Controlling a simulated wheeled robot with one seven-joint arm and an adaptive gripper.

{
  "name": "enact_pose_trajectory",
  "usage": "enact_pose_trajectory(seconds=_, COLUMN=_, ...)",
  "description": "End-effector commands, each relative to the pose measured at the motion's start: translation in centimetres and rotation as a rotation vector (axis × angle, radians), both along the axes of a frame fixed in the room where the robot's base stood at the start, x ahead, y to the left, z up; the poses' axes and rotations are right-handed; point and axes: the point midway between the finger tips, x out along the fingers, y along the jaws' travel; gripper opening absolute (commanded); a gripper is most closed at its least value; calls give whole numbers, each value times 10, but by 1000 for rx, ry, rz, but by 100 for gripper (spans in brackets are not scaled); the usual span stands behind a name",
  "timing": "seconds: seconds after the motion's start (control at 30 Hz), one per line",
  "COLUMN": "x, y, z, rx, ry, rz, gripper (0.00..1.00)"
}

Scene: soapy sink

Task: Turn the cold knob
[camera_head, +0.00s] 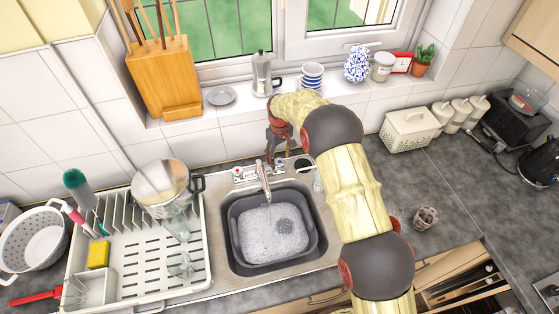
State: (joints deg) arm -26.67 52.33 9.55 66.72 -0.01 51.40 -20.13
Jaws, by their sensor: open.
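The metal tap (263,183) stands behind the dark sink basin (232,255), its spout pointing over the basin. A small knob with a red mark (238,172) sits left of the tap. The cold knob cannot be made out clearly; the area right of the tap is partly covered by my gripper. My gripper (275,157) points down just above and behind the tap, right of its base. It is open, with nothing seen between its fingers. Whether it touches a knob cannot be told. My arm comes in from the lower right.
A dish rack (140,290) with a pot (163,185) stands left of the sink. The windowsill holds a moka pot (262,75) and striped bowls (312,75).

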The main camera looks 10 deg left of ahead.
Motion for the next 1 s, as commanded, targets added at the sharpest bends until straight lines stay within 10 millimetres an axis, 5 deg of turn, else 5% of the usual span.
enact_pose_trajectory(seconds=0.3, x=1, y=0, z=65, rx=1, ry=-2, rz=0, gripper=54)
enact_pose_trajectory(seconds=0.5, x=0, y=0, z=89, rx=0, ry=0, rz=0, gripper=54)
enact_pose_trajectory(seconds=1.0, x=0, y=0, z=97, rx=0, ry=0, rz=0, gripper=54)
